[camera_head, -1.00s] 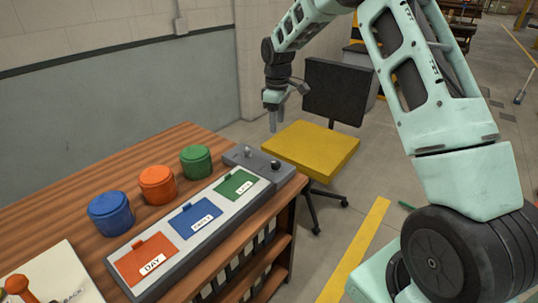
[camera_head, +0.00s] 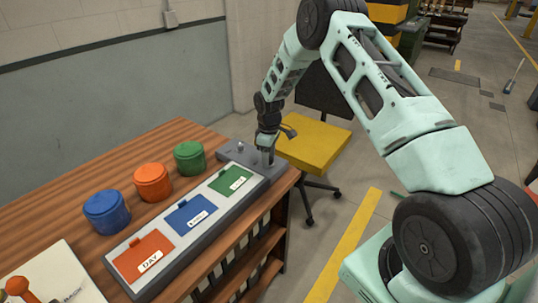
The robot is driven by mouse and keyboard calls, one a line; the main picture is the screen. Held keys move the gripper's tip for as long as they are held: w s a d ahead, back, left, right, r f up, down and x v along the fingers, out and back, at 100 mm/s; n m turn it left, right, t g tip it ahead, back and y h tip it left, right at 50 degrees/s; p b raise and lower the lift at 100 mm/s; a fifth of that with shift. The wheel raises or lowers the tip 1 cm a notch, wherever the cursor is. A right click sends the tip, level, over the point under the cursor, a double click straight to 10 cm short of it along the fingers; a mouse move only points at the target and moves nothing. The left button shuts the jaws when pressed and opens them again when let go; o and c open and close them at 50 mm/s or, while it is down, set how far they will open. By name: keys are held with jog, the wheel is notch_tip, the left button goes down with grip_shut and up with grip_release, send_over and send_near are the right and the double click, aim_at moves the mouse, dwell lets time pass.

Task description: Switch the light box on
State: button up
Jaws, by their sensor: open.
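The grey light box (camera_head: 172,270) lies along the right edge of the wooden table, with red, blue and green labelled panels on its top. At its far end is a plain grey control block (camera_head: 229,150) with a small light-coloured knob or toggle (camera_head: 239,147). A dark round knob stood at the block's right side earlier; my gripper now hides that spot. My gripper (camera_head: 268,160) points down over the right part of the block, its fingertips at or just above the surface. It is open; whether it touches the dark knob cannot be seen.
Blue (camera_head: 107,212), orange (camera_head: 152,182) and green (camera_head: 190,158) round canisters stand left of the light box. A white board with an orange-knobbed lever (camera_head: 18,286) is at the near left. A yellow chair (camera_head: 318,145) stands beyond the table's right edge.

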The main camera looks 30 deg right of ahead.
jog(key=c, duration=1)
jog(key=shift+m, duration=0.4)
jog(key=m+b, duration=0.1)
jog(key=m, duration=0.4)
jog(key=shift+m+b, duration=0.3)
jog(key=shift+b, duration=0.1)
jog(key=m, duration=0.5)
jog(key=shift+b, duration=0.3)
jog(key=shift+m, duration=0.4)
jog(key=o, duration=1)
